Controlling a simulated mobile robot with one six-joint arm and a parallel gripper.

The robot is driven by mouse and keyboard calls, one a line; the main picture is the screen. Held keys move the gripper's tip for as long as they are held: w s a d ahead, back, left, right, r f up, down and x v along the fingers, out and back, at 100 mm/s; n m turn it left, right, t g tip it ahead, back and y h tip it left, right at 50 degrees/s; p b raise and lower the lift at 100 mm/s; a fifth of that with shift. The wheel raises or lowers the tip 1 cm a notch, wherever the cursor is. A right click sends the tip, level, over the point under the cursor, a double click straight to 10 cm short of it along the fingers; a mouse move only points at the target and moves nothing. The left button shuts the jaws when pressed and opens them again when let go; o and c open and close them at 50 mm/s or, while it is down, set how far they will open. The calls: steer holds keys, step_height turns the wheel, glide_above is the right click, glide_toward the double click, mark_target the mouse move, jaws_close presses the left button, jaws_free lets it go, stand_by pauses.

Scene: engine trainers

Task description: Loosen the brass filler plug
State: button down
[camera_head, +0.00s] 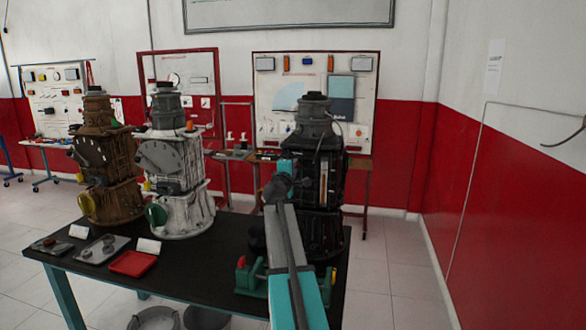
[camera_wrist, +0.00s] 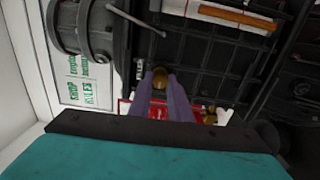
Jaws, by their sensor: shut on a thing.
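The dark grey engine trainer (camera_head: 318,185) stands at the right end of the table, partly hidden behind my arm. In the wrist view its dark ribbed side (camera_wrist: 225,60) fills much of the picture. A round brass plug (camera_wrist: 160,77) shows between the fingertips of my gripper (camera_wrist: 160,82), which is shut on it. The plug appears to be at the engine's side; its thread is hidden. A second small brass fitting (camera_wrist: 210,118) lies to the right of the fingers. In the head view my gripper and the plug are hidden by my arm.
A white engine (camera_head: 178,170) and a brown engine (camera_head: 104,165) stand to the left on the black table (camera_head: 200,270). A red tray (camera_head: 132,263), a grey tray (camera_head: 103,249) and a green fixture (camera_head: 250,280) are near the front edge. Open floor lies right of the table.

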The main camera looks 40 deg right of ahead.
steer(key=shift+d+r, duration=0.1)
steer(key=shift+r, duration=0.1)
steer(key=c, duration=1.7)
jaws_free()
steer(key=shift+o, duration=0.3)
steer(key=shift+f, duration=0.15)
steer(key=b+v, duration=0.2)
steer(key=v, duration=1.1)
steer(key=shift+s+a+b, duration=0.25)
steer(key=shift+a+b, duration=0.1)
